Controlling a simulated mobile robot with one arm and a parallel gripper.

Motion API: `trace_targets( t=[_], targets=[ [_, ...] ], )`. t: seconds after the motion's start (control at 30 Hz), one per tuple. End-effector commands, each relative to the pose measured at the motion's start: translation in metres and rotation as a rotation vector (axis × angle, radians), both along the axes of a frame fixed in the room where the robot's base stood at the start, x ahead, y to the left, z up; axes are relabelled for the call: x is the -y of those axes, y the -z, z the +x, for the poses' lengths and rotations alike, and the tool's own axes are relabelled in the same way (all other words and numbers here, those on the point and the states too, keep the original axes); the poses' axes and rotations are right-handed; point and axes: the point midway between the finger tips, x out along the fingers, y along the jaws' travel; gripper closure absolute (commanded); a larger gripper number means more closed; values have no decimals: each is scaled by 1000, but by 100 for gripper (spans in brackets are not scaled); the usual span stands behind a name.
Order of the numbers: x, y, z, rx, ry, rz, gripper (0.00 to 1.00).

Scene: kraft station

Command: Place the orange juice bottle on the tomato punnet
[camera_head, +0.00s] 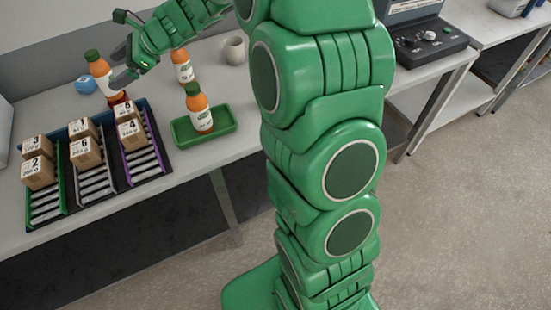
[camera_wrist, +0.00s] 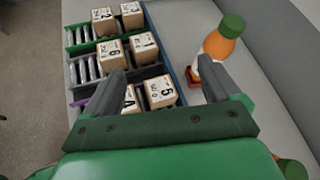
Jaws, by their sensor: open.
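An orange juice bottle (camera_head: 103,72) with a green cap stands upright at the back left of the table, close to my gripper (camera_head: 121,63). It also shows in the wrist view (camera_wrist: 216,46), just beyond the right finger. A small red thing (camera_head: 118,98), perhaps the tomato punnet, shows at its base, and also in the wrist view (camera_wrist: 194,76). I cannot tell whether the bottle stands on it or behind it. My gripper is open, with nothing between its fingers (camera_wrist: 163,85). Two similar bottles stand nearby, one at the back (camera_head: 183,67) and one (camera_head: 201,116) in a green tray (camera_head: 222,128).
A rack of green, grey and purple roller lanes (camera_head: 95,185) holds several numbered boxes (camera_head: 38,172) at front left. A white mug (camera_head: 235,50) and a blue object (camera_head: 85,85) stand at the back. The tabletop right of the rack is partly clear.

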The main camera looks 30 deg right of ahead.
Motion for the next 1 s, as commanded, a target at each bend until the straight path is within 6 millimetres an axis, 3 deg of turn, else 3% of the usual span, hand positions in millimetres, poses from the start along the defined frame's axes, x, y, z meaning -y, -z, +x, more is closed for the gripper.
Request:
trace_targets(
  t=[0.23, 0.47, 0.77, 1.0],
  targets=[
    [-2, -12, -88, 139, -259, -183, 10],
    [11, -14, -167, 251, -504, -343, 10],
    [47, -7, -266, 365, -822, -542, 10],
    [91, 2, -337, 423, -1077, -691, 10]
  ],
)
